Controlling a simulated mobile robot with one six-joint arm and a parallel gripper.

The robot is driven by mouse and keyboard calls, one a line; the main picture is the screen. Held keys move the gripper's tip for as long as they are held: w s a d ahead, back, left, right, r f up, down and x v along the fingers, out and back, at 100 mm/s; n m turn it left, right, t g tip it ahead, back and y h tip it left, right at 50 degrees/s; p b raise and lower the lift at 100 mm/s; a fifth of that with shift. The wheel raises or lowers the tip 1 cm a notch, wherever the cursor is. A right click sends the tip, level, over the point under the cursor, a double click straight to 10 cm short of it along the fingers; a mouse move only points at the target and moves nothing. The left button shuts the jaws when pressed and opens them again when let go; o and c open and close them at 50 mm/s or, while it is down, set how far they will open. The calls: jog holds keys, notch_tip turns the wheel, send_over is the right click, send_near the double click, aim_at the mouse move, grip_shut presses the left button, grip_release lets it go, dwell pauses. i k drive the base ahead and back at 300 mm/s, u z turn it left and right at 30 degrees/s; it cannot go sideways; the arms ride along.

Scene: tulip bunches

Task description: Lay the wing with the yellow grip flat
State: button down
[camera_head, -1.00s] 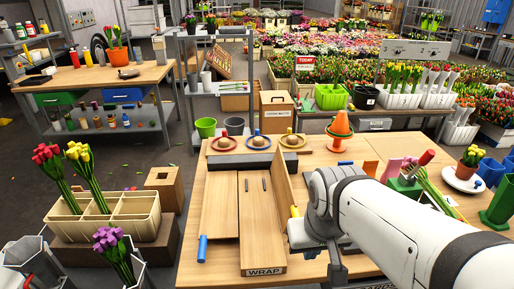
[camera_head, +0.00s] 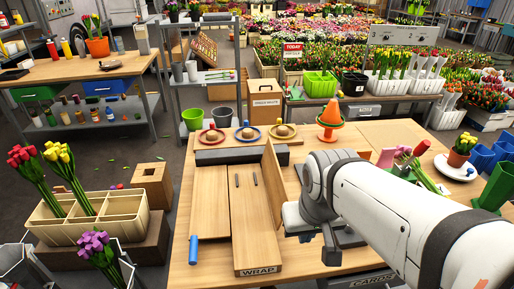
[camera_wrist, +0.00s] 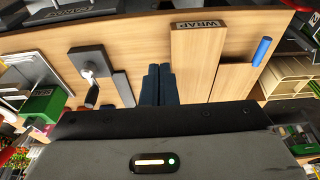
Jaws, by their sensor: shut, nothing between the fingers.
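The wrap board (camera_head: 253,215), marked WRAP, lies on the wooden table between two wings. The left wing (camera_head: 209,215) lies flat and has a blue grip (camera_head: 193,250). The right wing (camera_head: 272,172) still stands up on edge along the board's right side. Its yellow grip is hidden now, behind my gripper. My gripper (camera_wrist: 158,70) is shut and empty, at the right side of the board near its front part. The wrist view also shows the board (camera_wrist: 197,60) and the blue grip (camera_wrist: 262,52). I cannot tell whether my gripper touches the standing wing.
A dark bar (camera_head: 232,156) lies behind the board. Several ringed stands and an orange cone (camera_head: 331,119) stand at the back. A tulip crate (camera_head: 90,228) is at left. My arm covers the table's right part.

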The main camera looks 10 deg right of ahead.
aim_at(278, 194)
jog(key=z, duration=1)
jog(key=k, duration=1.45)
jog(key=u, duration=0.95)
jog(key=i, duration=0.5)
jog(key=z, duration=0.05)
